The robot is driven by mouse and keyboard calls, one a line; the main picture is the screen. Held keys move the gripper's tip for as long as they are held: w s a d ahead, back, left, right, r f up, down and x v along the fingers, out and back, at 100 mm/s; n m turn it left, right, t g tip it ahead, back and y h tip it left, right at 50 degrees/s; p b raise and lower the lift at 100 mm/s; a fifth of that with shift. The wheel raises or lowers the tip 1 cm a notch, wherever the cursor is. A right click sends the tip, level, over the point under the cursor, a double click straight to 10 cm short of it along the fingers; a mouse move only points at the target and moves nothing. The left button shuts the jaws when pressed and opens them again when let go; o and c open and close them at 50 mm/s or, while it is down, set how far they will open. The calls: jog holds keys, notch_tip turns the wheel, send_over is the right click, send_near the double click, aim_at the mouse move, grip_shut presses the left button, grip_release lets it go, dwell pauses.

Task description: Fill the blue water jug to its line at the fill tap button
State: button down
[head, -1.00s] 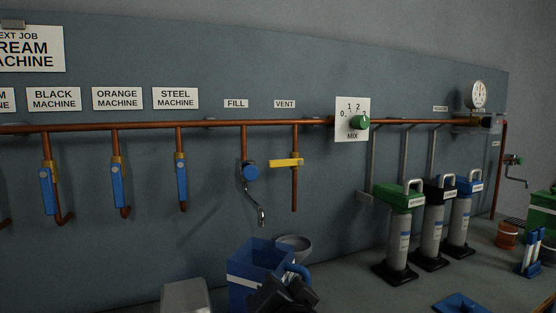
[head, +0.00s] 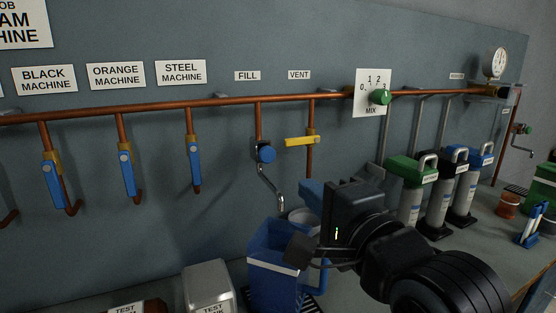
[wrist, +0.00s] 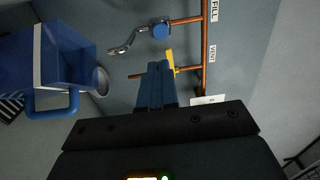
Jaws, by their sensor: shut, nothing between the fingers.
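The blue water jug (head: 262,292) stands upright on the bench below the fill tap's spout, with a white band near its top. It also shows in the wrist view (wrist: 75,55) at the left, with its blue handle; no water level can be made out. The fill tap's round blue button (head: 265,152) sits on the pipe under the FILL sign, and it shows in the wrist view (wrist: 160,31). My gripper (head: 308,188) has blue fingers, shut and empty (wrist: 157,68). It is to the right of the spout, apart from the button and jug.
A yellow vent lever (head: 301,141) is just above my gripper. A grey bowl (head: 302,214) stands behind the jug. A metal box (head: 209,288) stands left of the jug. Several pump-like cylinders (head: 410,205) stand to the right. The green mix knob (head: 380,97) is on the wall.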

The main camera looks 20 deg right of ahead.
jog(key=shift+w, duration=0.1)
jog(key=b, duration=0.4)
send_near(269, 154)
jog(key=w, duration=0.7)
jog(key=shift+f, duration=0.25)
jog(key=shift+w+r, duration=0.2)
jog(key=shift+w, duration=0.8)
dwell(5.2)
